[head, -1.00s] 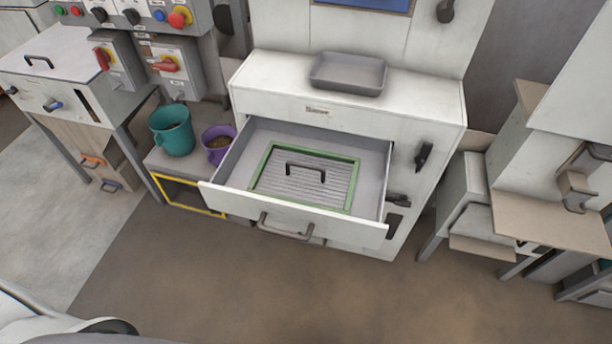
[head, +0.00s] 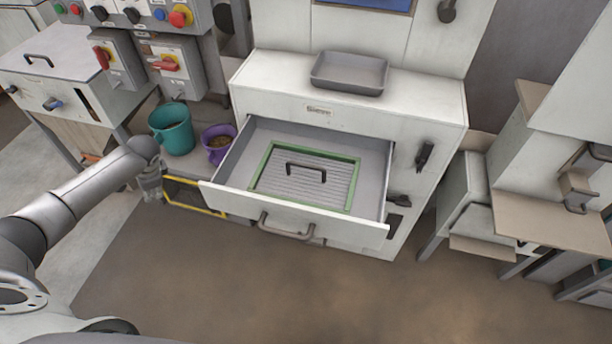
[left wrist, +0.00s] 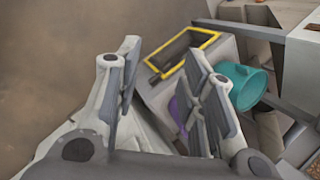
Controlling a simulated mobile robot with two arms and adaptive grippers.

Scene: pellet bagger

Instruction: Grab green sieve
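The green-framed sieve (head: 304,177) lies flat in the open drawer (head: 377,192), with a dark handle (head: 306,170) on top of its grey slatted face. My left gripper (head: 150,182) is left of the drawer in the head view, in front of the teal bucket and well apart from the sieve. In the left wrist view the two fingers of my left gripper (left wrist: 165,95) stand apart with nothing between them. The sieve cannot be made out in the left wrist view. My right gripper is not in view.
A teal bucket (head: 173,128) and a purple bucket (head: 218,144) stand on a low bench left of the drawer. A yellow frame (head: 196,205) is below them. A grey tray (head: 349,73) rests on the cabinet top. Floor in front of the drawer is clear.

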